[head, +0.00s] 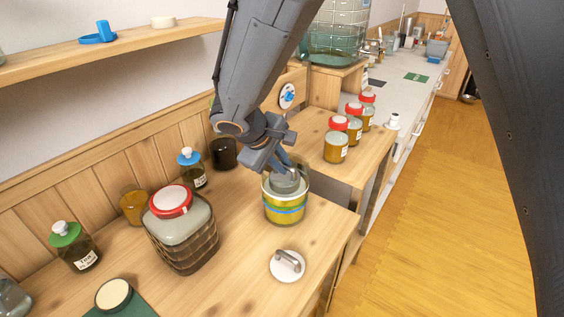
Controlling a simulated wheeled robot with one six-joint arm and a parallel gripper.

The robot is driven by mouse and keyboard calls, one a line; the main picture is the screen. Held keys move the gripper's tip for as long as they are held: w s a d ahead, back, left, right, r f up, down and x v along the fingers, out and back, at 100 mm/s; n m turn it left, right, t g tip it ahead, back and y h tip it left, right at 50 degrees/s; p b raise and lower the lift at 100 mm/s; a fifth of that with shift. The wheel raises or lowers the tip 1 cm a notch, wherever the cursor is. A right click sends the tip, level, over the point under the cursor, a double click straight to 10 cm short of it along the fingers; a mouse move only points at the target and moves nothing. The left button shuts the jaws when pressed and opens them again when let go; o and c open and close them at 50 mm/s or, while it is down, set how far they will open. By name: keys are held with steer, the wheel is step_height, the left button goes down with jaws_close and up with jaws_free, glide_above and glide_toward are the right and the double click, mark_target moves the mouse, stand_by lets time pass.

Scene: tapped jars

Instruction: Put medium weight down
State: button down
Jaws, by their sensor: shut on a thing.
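My gripper (290,168) is shut on a handle at the mouth of a wide jar (285,212) with yellow, green and blue bands. The handle appears to belong to a grey round weight (286,183), which sits within the jar's rim in this view. Whether it rests on anything inside is hidden. A second weight, a pale disc (283,270) with a grey handle, lies on the wooden table in front of the jar. I cannot tell from size alone which one is the medium weight.
A large wicker-covered jar (181,238) with a red-rimmed lid stands left of the banded jar. Blue-topped (191,170) and green-topped (72,245) bottles stand by the wall. Red-lidded jars (336,140) stand at the back right. Bare tabletop surrounds the pale disc.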

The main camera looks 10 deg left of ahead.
steer(key=shift+f, duration=0.15)
steer(key=c, duration=1.8)
jaws_free()
steer(key=shift+a+r, duration=0.1)
steer(key=shift+r, duration=0.3)
steer(key=b+v, duration=0.3)
steer(key=v, duration=0.8)
steer(key=s+d+f+m+g+y, duration=0.1)
steer(key=s+d+f+m, duration=0.2)
steer(key=d, duration=0.9)
steer(key=s+d+f+m+g+y, duration=0.1)
steer(key=d+f+m, duration=0.5)
steer(key=d, duration=0.6)
steer(key=s+d+f+m+g, duration=0.3)
steer(key=s+d+f+m, duration=0.1)
steer(key=d, duration=0.8)
steer(key=shift+s+d+f+y, duration=0.2)
steer(key=shift+s+y, duration=0.2)
steer(key=shift+s, duration=0.35)
